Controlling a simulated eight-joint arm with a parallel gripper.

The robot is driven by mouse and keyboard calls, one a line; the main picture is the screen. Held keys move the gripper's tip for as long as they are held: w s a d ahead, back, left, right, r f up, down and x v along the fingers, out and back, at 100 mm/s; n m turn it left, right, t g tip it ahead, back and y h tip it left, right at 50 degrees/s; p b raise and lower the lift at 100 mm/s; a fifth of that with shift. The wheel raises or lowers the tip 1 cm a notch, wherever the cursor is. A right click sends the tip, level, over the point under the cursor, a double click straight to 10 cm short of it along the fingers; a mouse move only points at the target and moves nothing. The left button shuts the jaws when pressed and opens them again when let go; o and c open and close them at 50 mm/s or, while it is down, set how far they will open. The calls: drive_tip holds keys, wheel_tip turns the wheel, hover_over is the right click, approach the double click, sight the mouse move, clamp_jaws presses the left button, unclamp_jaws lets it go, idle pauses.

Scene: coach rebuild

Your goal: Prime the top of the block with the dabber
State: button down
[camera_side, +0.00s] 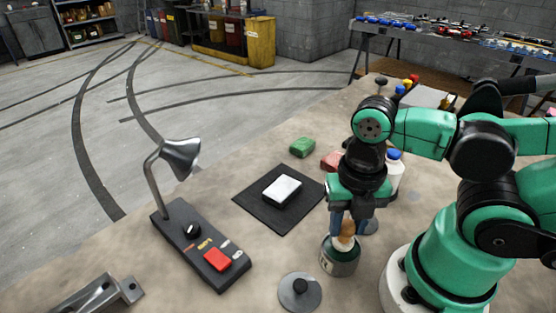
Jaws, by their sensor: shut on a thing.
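A pale white block (282,188) lies flat on a black square mat (262,213) in the middle of the table. My gripper (348,225) points down to the right of the mat, shut on the dabber (346,240), whose tan upper part shows between the fingers. The dabber's lower end is hidden inside or behind the rim of a dark green tin (340,261); I cannot tell whether it touches the contents. A round grey lid with a black knob (300,289) lies on the table in front of the tin.
A lamp (180,157) on a dark control box with a red button (217,259) stands left of the mat. A white bottle with a blue cap (394,172) stands behind my gripper. A metal bracket (101,294) lies at front left.

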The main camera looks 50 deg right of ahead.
sight(346, 224)
drive_tip(key=shift+f, duration=0.5)
idle(1.1)
drive_tip(key=shift+r, duration=3.55)
drive_tip(key=shift+w, duration=0.1)
